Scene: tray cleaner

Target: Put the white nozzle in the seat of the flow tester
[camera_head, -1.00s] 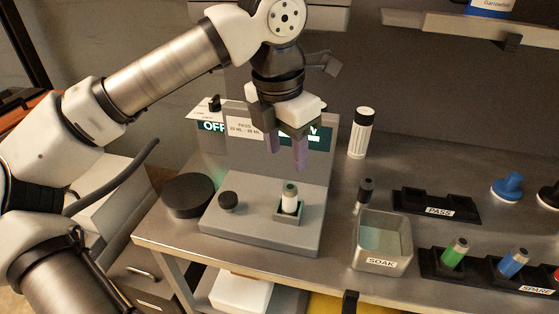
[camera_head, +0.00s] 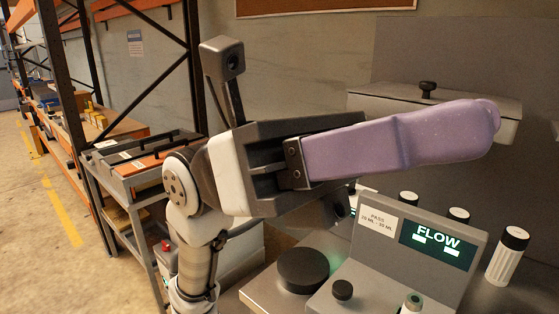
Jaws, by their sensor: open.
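The flow tester (camera_head: 415,268) stands at the lower right, with a lit FLOW display and a PASS label on its panel. The white nozzle (camera_head: 412,303) shows only its greenish-grey top at the bottom edge, where the seat was seen a second ago. Its lower part and the seat are cut off by the frame. My gripper (camera_head: 482,130) is raised close to the camera, well above the tester, pointing right. It is open, and nothing shows in it. One purple finger fills the view and hides the other.
A round black disc (camera_head: 303,270) and a black knob (camera_head: 342,290) are beside the tester's panel. A white bottle with a black cap (camera_head: 508,255) stands at right. A grey shelf box (camera_head: 440,105) is behind my gripper. Orange racks and open floor are at left.

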